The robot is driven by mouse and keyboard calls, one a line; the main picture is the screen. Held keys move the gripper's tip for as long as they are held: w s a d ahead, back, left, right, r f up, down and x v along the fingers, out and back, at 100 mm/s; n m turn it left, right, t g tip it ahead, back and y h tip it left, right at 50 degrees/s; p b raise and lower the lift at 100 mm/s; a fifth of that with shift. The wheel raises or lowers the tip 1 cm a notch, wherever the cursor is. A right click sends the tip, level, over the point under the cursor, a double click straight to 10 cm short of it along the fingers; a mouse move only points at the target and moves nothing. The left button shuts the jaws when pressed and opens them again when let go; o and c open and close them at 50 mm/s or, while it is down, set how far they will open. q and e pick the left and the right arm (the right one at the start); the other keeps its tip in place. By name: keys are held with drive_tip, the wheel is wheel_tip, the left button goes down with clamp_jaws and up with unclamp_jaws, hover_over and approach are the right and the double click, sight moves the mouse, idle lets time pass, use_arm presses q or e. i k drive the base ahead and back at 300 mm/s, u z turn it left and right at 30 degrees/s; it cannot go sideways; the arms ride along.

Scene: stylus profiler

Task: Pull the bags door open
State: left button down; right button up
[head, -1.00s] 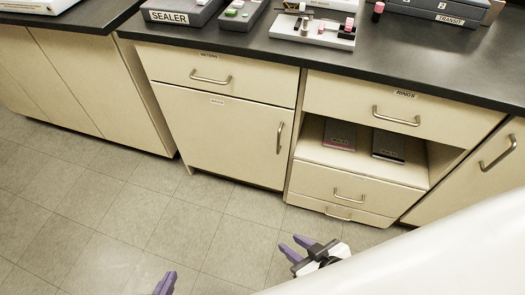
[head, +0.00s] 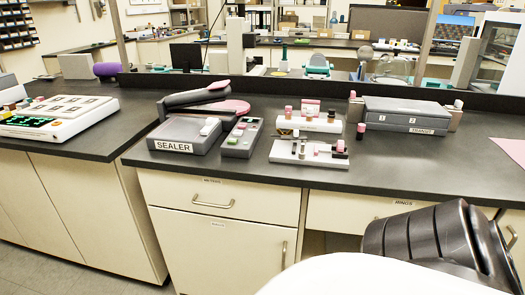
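A cream cabinet door (head: 220,252) sits below the drawer under the sealer, in the lower middle of the head view. It looks shut and flush with the cabinet front. Its small label is too small to read. A vertical metal handle (head: 284,254) is near its right edge. The lower part of the door is cut off by the picture edge and by my own white body. Neither gripper shows in the head view now. A dark ribbed part of my arm is at the lower right, with no fingertips visible.
Above the door is a drawer (head: 212,198) with a horizontal handle. The dark counter (head: 110,145) carries a sealer (head: 184,135), a small rack (head: 308,152) and a grey box (head: 407,115). A drawer labelled RINGS (head: 350,208) is to the right. Floor (head: 80,275) shows at lower left.

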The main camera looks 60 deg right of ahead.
sight(205, 254)
drive_tip(key=i, duration=1.05)
drive_tip(key=z, duration=2.5)
